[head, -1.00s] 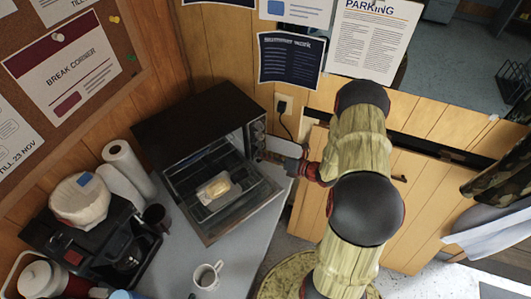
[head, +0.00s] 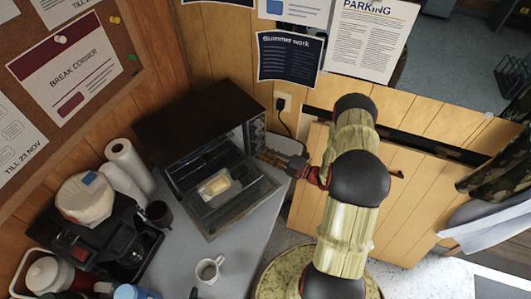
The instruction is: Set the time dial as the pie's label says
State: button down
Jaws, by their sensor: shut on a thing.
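The oven (head: 200,110) is a dark toaster oven on the grey counter, its door (head: 235,205) lowered open. The pie (head: 214,186), pale and in a light wrapper or tray, lies inside near the opening. Its label is too small to read. Upper dials (head: 258,130) show on the control panel at the oven's right side. My gripper (head: 262,153) reaches in from the right and is shut on a dial low on that panel. The fingers hide this dial, so I cannot read its marks or setting.
A dark mug (head: 158,213) and a white mug (head: 208,271) stand on the counter (head: 245,235). A coffee maker (head: 110,240) and paper rolls (head: 125,160) are at the left. A socket with a cord (head: 282,102) is behind my gripper.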

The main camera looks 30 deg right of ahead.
jog(key=shift+f+m, duration=0.1)
jog(key=shift+m, duration=0.8)
jog(key=c, duration=1.6)
grip_release()
jog(key=shift+f+v, duration=0.2)
jog(key=shift+v, duration=3.8)
jog(key=shift+w, duration=0.1)
